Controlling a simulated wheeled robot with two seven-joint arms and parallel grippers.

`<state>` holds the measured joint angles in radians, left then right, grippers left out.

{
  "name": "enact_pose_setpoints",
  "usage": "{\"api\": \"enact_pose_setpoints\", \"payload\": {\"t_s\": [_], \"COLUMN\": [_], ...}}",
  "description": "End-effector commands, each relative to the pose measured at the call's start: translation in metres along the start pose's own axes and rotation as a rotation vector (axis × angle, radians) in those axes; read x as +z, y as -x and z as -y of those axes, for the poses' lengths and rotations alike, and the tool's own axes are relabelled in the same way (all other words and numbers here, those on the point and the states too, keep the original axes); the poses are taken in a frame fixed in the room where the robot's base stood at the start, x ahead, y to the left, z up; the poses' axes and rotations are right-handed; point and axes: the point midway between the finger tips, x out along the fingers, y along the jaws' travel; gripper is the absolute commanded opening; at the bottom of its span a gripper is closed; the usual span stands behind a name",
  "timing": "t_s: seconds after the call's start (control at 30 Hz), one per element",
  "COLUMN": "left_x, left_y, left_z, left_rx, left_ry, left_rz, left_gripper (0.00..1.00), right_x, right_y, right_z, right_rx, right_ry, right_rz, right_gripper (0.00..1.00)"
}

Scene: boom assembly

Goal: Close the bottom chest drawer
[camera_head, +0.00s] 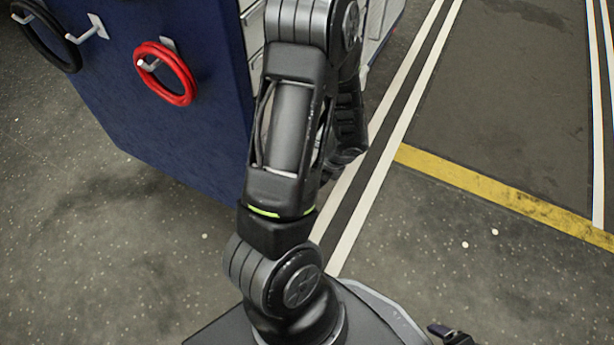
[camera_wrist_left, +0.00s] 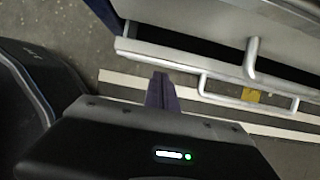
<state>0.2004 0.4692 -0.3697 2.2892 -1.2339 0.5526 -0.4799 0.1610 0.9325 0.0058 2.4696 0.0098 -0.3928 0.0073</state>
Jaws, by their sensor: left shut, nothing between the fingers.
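The chest (camera_head: 170,110) is a dark blue cabinet at the upper left of the head view. Its grey drawer fronts (camera_head: 252,35) show only as a sliver beside my left arm. In the left wrist view a drawer (camera_wrist_left: 180,60) with a pale front edge and bar handle (camera_wrist_left: 245,101) stands out from the chest, with a dark gap behind its front. It looks like a low one. My left gripper (camera_wrist_left: 162,92) is shut and empty, just in front of this drawer near its left part; contact is unclear.
A red ring (camera_head: 167,74) and a black ring (camera_head: 45,35) hang on hooks on the chest's side. Another handle (camera_wrist_left: 251,58) sits above the drawer. A small dark part of mine, possibly the right gripper, shows at the bottom right edge. The floor right of the chest is clear.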

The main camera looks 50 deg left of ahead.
Motion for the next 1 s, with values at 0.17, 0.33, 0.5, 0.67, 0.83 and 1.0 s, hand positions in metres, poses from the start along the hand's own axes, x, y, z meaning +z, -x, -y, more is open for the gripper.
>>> {"api": "enact_pose_setpoints", "payload": {"t_s": [0.17, 0.33, 0.5, 0.67, 0.83, 1.0], "left_x": [-0.015, -0.014, -0.015, -0.015, -0.016, -0.016], "left_y": [0.019, 0.06, 0.091, 0.105, 0.107, 0.106], "left_z": [0.008, 0.007, 0.007, 0.006, 0.006, 0.006], "left_rx": [-0.003, -0.003, -0.001, -0.001, 0.0, 0.0], "left_ry": [0.002, 0.002, 0.002, 0.001, 0.001, 0.001], "left_rz": [-0.001, -0.002, -0.001, -0.001, -0.001, -0.001], "left_gripper": [0.0, 0.0, 0.0, 0.0, 0.0, 0.01], "right_x": [0.0, 0.002, 0.004, 0.005, 0.006, 0.005], "right_y": [0.01, 0.033, 0.047, 0.052, 0.052, 0.052], "right_z": [0.003, 0.01, 0.014, 0.016, 0.016, 0.016], "right_rx": [0.001, -0.001, 0.0, -0.001, -0.001, -0.001], "right_ry": [-0.001, 0.002, 0.002, 0.003, 0.003, 0.003], "right_rz": [0.003, 0.012, 0.023, 0.028, 0.029, 0.029], "right_gripper": [0.82, 0.82, 0.82, 0.82, 0.82, 0.82]}}
